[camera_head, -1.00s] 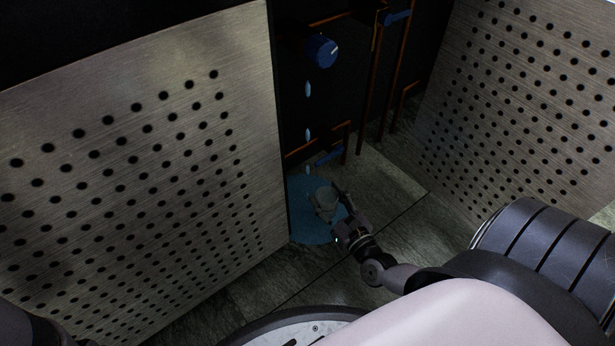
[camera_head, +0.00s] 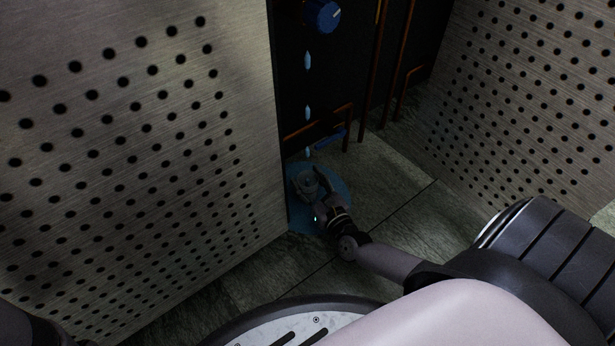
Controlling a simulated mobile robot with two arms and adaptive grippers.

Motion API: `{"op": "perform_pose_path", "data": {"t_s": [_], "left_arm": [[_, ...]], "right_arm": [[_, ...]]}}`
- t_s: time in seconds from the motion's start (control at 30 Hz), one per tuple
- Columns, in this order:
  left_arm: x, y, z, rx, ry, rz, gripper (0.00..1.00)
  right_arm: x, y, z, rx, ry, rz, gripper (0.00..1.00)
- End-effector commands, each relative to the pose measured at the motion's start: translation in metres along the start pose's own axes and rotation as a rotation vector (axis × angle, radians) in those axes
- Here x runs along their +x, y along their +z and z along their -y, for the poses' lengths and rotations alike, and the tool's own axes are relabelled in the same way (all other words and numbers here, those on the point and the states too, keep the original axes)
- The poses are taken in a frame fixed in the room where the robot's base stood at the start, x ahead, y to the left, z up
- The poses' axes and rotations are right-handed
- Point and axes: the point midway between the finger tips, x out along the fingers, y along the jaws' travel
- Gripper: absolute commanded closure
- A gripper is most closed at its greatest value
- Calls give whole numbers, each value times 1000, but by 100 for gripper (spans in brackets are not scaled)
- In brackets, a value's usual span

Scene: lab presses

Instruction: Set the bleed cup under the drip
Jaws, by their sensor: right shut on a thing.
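The bleed cup (camera_head: 305,182) is a small grey cup low in the gap between two perforated panels. My right gripper (camera_head: 318,188) is shut on it from the right and partly hides it. Light-blue drops of the drip (camera_head: 308,113) hang in a vertical line above the cup, the lowest just over its rim. A blue puddle (camera_head: 338,185) spreads on the floor around and beneath the cup. I cannot tell whether the cup touches the floor. My left gripper is not in view.
A perforated metal panel (camera_head: 140,150) stands close on the left of the cup, another (camera_head: 530,100) on the right. The tiled floor (camera_head: 390,195) right of the puddle is clear.

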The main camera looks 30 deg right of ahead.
Motion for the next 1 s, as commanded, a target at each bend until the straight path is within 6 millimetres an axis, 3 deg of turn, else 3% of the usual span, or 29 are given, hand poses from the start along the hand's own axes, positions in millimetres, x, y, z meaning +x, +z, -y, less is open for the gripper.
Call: {"op": "perform_pose_path", "data": {"t_s": [0.37, 0.4, 0.7, 1.0], "left_arm": [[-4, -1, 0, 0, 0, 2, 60], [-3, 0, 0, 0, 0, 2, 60], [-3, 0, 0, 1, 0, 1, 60], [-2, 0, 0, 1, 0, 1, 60]], "right_arm": [[3, -5, 0, -1, -1, 3, 80], [3, -4, 0, -1, -1, 3, 51], [3, -4, 0, 0, -1, 3, 32], [3, -2, 0, 0, 0, 3, 32]]}}
